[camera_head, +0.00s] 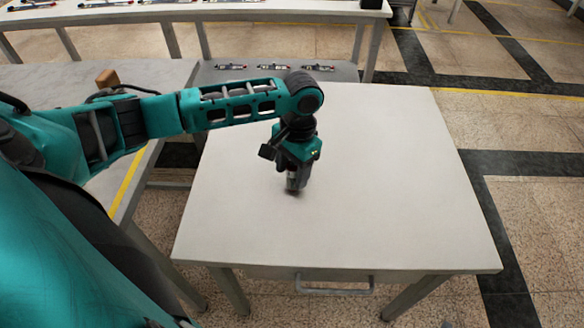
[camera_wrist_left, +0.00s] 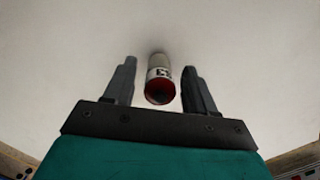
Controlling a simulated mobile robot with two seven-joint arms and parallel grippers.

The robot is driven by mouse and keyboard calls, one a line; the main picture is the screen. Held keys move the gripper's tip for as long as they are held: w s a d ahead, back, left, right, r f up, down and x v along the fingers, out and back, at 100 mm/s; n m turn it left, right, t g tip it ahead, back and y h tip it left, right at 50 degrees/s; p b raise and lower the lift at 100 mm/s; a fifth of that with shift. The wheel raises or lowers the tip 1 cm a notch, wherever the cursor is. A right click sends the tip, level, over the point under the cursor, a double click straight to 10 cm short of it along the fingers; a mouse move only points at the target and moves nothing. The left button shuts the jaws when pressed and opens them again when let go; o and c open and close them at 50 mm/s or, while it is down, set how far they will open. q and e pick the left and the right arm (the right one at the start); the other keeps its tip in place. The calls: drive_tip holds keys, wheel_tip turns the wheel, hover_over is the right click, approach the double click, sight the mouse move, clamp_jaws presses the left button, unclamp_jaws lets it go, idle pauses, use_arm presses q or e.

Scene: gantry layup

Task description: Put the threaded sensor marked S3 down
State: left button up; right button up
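The threaded sensor (camera_wrist_left: 159,82) shows in the left wrist view as a short cylinder with a red end toward the camera, a white label with a dark marking and a grey far part. The marking cannot be read in full. My left gripper (camera_head: 297,178) points down over the white table (camera_head: 390,190). In the left wrist view its fingers are spread, one on each side of the sensor, with a narrow gap on both sides. The sensor appears to stand upright on the table. In the head view the fingers mostly hide it. My right gripper is not in view.
The white table is otherwise bare, with free room all around the gripper. A grey bench (camera_head: 150,75) on the left carries a small brown block (camera_head: 107,78). Several small parts lie on a grey surface (camera_head: 345,72) behind, and a long table stands farther back.

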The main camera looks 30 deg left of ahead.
use_arm(q)
wheel_tip(320, 180, up, 12)
drive_tip(key=w+p, duration=0.1)
drive_tip(key=p, duration=0.1)
drive_tip(key=shift+w+d, duration=0.2)
idle(0.7)
